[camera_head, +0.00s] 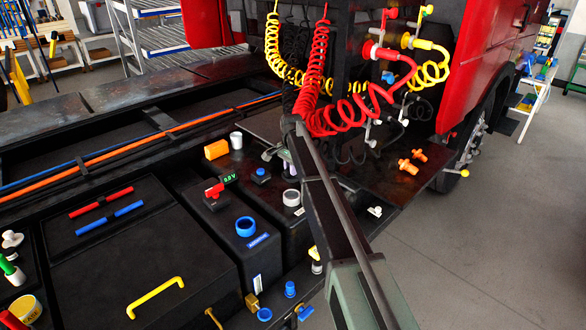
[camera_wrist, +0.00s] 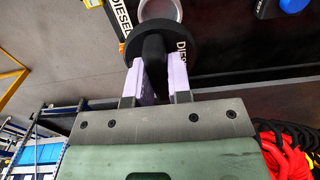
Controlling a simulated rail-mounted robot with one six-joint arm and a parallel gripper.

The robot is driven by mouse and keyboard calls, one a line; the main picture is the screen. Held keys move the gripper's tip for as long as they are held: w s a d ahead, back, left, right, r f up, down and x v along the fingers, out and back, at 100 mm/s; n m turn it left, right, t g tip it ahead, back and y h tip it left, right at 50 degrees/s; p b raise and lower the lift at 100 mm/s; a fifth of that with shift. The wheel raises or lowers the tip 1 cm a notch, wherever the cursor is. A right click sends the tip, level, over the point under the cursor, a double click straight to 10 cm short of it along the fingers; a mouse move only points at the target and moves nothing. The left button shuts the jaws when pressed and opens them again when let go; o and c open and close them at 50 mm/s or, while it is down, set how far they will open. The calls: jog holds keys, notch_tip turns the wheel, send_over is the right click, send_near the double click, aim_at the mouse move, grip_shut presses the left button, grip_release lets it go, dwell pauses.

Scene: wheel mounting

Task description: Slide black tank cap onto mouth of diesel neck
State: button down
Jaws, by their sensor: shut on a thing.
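In the wrist view, the black tank cap (camera_wrist: 188,34) is round with a raised grip bar. My gripper (camera_wrist: 156,78) is shut on that bar with its two lilac fingers. The diesel neck (camera_wrist: 177,8), a pale grey ring, shows just beyond the cap at the top edge, and the cap partly covers it. In the head view, the neck (camera_head: 291,197) stands upright on the dark tank, below my gripper (camera_head: 288,165). The cap is hard to make out there. I cannot tell whether cap and neck touch.
A blue ring neck (camera_head: 246,226) stands left of the diesel neck. An orange block (camera_head: 215,150) and a white cylinder (camera_head: 236,140) are farther back. Coiled red hoses (camera_head: 310,80) hang behind my arm. Open floor (camera_head: 480,240) lies at the right.

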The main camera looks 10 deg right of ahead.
jog(key=shift+f+b, duration=2.95)
jog(key=shift+f+b, duration=1.35)
jog(key=shift+b, duration=0.05)
jog(key=c, duration=1)
grip_release()
jog(key=shift+o, duration=0.2)
jog(key=shift+r, duration=0.15)
